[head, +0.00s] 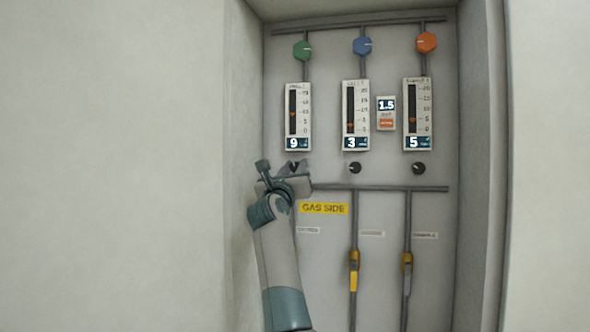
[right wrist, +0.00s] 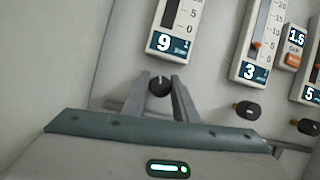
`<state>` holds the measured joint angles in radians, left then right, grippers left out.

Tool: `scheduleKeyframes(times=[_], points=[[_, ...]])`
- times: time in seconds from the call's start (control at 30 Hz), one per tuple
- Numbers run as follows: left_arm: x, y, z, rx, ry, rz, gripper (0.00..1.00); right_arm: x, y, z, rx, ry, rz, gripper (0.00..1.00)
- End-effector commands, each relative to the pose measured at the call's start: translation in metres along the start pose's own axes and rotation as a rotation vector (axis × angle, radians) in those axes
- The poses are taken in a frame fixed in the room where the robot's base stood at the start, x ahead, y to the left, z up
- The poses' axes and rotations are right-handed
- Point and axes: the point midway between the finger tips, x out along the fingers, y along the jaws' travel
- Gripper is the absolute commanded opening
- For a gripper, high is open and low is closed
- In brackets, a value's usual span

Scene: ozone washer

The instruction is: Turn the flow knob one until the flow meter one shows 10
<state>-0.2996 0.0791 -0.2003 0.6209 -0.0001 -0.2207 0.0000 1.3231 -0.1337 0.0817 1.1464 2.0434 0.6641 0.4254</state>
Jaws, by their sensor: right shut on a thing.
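Flow meter one (head: 298,117) is the leftmost of three upright meters, and its display reads 9. It also shows, cut off at the top, in the right wrist view (right wrist: 173,35). Flow knob one (right wrist: 160,86) is a small dark round knob below this meter. My right gripper (head: 293,168) reaches up to it from below, and in the right wrist view its two fingers (right wrist: 161,88) stand on either side of the knob, shut on it. In the head view the gripper partly hides the knob. My left gripper is not in view.
The middle meter (head: 355,115) reads 3 and the right meter (head: 417,114) reads 5, with dark knobs (head: 355,168) (head: 418,168) below. Pipes (head: 380,188) and yellow-handled valves (head: 354,270) lie lower. A recess wall (head: 245,120) stands close left.

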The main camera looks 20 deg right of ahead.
Motion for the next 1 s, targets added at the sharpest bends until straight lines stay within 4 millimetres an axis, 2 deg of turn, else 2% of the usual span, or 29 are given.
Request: scheduleKeyframes(times=[0.3, 0.63, 0.67, 0.7, 0.73, 1.0], points=[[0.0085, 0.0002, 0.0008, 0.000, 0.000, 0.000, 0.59, -0.0002, -0.0002, -0.0008, 0.136, 0.009, -0.056, 0.04], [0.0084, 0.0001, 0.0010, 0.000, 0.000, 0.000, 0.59, 0.0000, -0.0003, -0.0009, 0.151, 0.009, -0.062, 0.04], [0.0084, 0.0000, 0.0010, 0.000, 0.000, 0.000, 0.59, 0.0000, -0.0003, -0.0008, 0.151, 0.009, -0.062, 0.28], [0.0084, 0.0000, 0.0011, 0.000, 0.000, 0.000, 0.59, 0.0000, -0.0003, -0.0009, 0.151, 0.009, -0.062, 0.38], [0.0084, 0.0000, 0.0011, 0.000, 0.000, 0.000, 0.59, 0.0000, -0.0003, -0.0008, 0.151, 0.009, -0.062, 0.43], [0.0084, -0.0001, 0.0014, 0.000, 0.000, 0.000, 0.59, -0.0001, -0.0003, -0.0003, 0.151, 0.008, -0.062, 0.43]])
